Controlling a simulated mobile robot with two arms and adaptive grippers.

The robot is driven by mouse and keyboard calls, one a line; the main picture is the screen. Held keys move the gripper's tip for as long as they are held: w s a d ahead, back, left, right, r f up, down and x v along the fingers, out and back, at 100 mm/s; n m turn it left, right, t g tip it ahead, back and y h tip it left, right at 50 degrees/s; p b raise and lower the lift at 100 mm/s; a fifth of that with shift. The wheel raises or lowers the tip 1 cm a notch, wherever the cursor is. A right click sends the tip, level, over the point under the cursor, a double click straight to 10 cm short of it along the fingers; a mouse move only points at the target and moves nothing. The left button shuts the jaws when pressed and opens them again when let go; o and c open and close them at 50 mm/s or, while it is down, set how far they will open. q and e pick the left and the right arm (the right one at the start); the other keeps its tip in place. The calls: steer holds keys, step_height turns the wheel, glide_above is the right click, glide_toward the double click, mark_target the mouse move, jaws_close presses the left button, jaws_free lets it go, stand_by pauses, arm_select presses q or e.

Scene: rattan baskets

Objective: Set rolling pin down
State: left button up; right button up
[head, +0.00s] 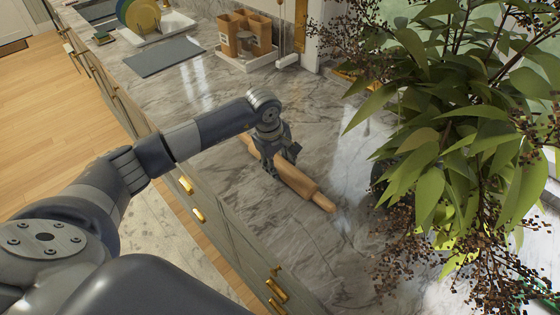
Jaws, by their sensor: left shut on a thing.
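The wooden rolling pin (298,182) is on or just above the marble countertop (215,105), lying at a slant with one handle toward the lower right. I cannot tell whether it touches the surface. My left gripper (280,165) comes down from above and is shut around the pin near its middle. The fingers and wrist hide part of the pin's far half. My right gripper is not in view.
A large leafy plant (450,140) fills the right side. At the back are a tray with wooden containers (245,35), a grey mat (163,57) and a dish rack with plates (140,15). Marble is clear around the pin; the counter's front edge runs along the left.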

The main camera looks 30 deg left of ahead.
arm_select(q)
steer(key=shift+f+b, duration=0.1)
steer(key=shift+b, duration=0.2)
steer(key=o, duration=1)
steer(key=shift+o, duration=0.2)
steer(key=shift+r+p, duration=0.2)
steer(key=shift+p, duration=0.1)
steer(key=shift+r, duration=0.3)
steer(key=b+v, duration=0.3)
steer(key=v, duration=0.8)
steer(key=shift+s+r, duration=0.15)
steer(key=shift+r, duration=0.05)
